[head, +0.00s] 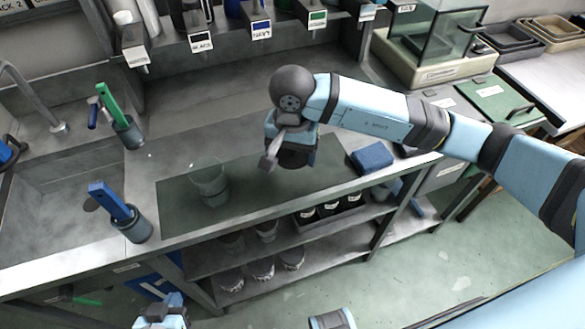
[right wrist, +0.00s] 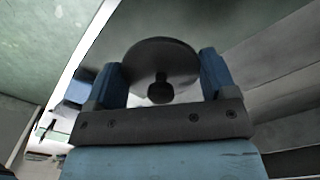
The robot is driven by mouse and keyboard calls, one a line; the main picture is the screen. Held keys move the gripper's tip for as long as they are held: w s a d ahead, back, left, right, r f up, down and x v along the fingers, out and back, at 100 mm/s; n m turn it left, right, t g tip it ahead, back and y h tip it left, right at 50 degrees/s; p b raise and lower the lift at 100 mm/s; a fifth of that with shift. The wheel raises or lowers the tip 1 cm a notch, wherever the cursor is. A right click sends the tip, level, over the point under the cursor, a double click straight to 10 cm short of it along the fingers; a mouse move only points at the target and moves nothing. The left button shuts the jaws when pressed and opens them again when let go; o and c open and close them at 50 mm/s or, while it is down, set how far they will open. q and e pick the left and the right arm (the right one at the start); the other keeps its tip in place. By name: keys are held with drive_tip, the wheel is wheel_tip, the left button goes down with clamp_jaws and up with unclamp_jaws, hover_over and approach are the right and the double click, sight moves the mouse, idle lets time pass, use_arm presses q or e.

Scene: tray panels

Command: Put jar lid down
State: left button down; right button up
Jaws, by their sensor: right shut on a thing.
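My right gripper (right wrist: 160,85) is shut on the jar lid (right wrist: 150,62), a dark round disc with a knob, held between two blue fingers. In the head view the right gripper (head: 293,150) is over the dark mat (head: 245,205), right of the glass jar; its underside and most of the lid are hard to make out there. The clear glass jar (head: 209,185) stands upright on the mat, apart from the gripper. My left gripper (head: 163,315) is low at the bottom edge, partly cut off, and its fingers are not clear.
A blue sponge (head: 372,157) lies at the mat's right end. Two dark cups with a green-handled tool (head: 108,101) and a blue-handled tool (head: 110,200) stand left. Labelled dispensers (head: 200,42) line the back. The mat between jar and gripper is clear.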

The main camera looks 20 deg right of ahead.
sight(292, 178)
wheel_tip(292, 178, down, 6)
drive_tip(key=shift+f, duration=0.25)
drive_tip(key=shift+f, duration=0.2)
drive_tip(key=o, duration=0.8)
drive_tip(key=shift+r, duration=0.5)
wheel_tip(292, 178, up, 12)
drive_tip(key=shift+f, duration=0.25)
